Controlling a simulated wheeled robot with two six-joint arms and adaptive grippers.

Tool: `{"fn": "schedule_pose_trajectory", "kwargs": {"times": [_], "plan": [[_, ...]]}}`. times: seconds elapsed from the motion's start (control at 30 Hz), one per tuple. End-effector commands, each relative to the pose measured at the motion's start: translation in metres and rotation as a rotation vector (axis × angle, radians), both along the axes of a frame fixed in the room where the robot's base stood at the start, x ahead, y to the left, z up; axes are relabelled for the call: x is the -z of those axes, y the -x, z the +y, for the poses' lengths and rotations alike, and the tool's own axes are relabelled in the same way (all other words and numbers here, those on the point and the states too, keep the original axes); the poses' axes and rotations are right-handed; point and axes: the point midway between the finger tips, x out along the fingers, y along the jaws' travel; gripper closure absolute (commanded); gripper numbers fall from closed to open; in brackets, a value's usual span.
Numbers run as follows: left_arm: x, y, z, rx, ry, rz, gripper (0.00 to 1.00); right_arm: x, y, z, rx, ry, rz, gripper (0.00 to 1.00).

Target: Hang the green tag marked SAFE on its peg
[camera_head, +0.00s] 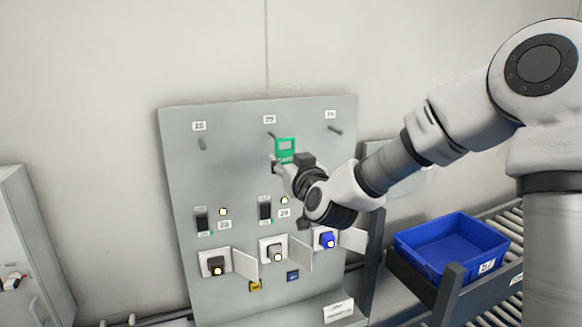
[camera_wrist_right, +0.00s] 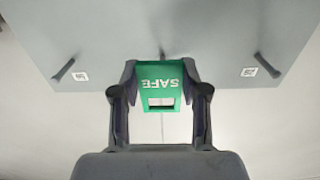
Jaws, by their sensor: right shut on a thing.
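The green tag (camera_head: 286,147) marked SAFE is held near the top middle of the grey panel (camera_head: 180,170). In the right wrist view the tag (camera_wrist_right: 160,75) sits between the two fingers and shows a rectangular slot. My right gripper (camera_head: 281,165) is shut on it. The middle peg (camera_head: 271,135) is just beside the tag's upper left in the head view. In the right wrist view this peg (camera_wrist_right: 163,55) shows beyond the tag's SAFE end. I cannot tell whether tag and peg touch. My left gripper is not in view.
A left peg (camera_head: 202,144) and a right peg (camera_head: 335,129) stick out bare from the panel. Below are switches, lit buttons and sockets with open white flaps (camera_head: 298,254). A blue bin (camera_head: 450,248) sits on the roller conveyor at right. A white cabinet (camera_head: 35,240) stands at left.

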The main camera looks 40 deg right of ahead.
Motion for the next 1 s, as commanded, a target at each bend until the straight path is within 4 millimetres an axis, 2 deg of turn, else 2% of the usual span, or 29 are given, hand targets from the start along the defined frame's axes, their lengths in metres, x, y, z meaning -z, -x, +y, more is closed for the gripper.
{"fn": "schedule_pose_trajectory", "kwargs": {"times": [0.17,0.57,1.0], "plan": [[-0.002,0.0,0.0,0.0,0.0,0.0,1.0,0.0,-0.01,-0.002,0.0,0.0,-0.001,0.92],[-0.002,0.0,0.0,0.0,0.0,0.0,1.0,0.0,-0.012,-0.003,0.0,0.0,-0.001,0.92],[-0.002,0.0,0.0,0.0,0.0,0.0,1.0,0.0,-0.025,-0.007,-0.001,0.001,0.0,0.92]]}}
